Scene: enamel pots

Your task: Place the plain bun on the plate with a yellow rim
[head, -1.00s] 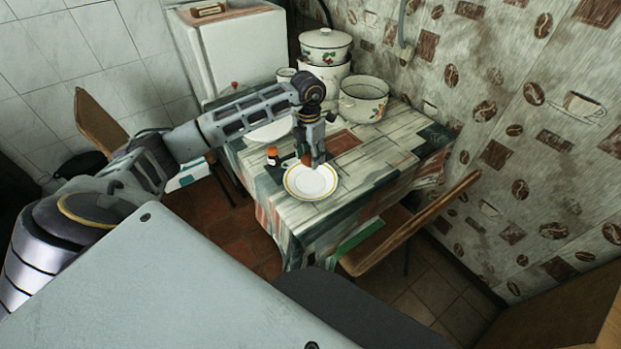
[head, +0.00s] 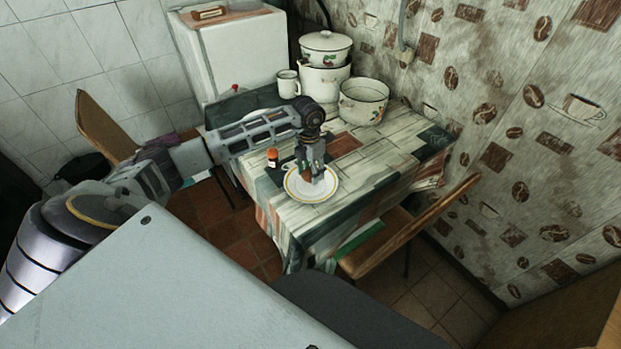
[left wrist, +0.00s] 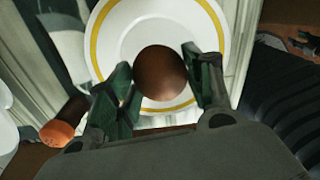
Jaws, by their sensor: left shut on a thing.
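The plain bun (left wrist: 160,73) is a smooth brown round thing between the fingers of my left gripper (left wrist: 157,64) in the left wrist view. The plate with a yellow rim (left wrist: 214,20) is white and lies right behind the bun there. In the head view my left gripper (head: 313,180) points down over the plate (head: 325,192) and is shut on the bun (head: 305,176), of which only a small part shows. I cannot tell whether the bun touches the plate. My right gripper is not in view.
A small bottle with an orange cap (head: 272,158) stands left of the plate, near my gripper. Enamel pots (head: 363,100) and a white mug (head: 288,84) stand at the back of the table. The tablecloth (head: 385,160) right of the plate is clear. A chair (head: 410,228) stands at the right.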

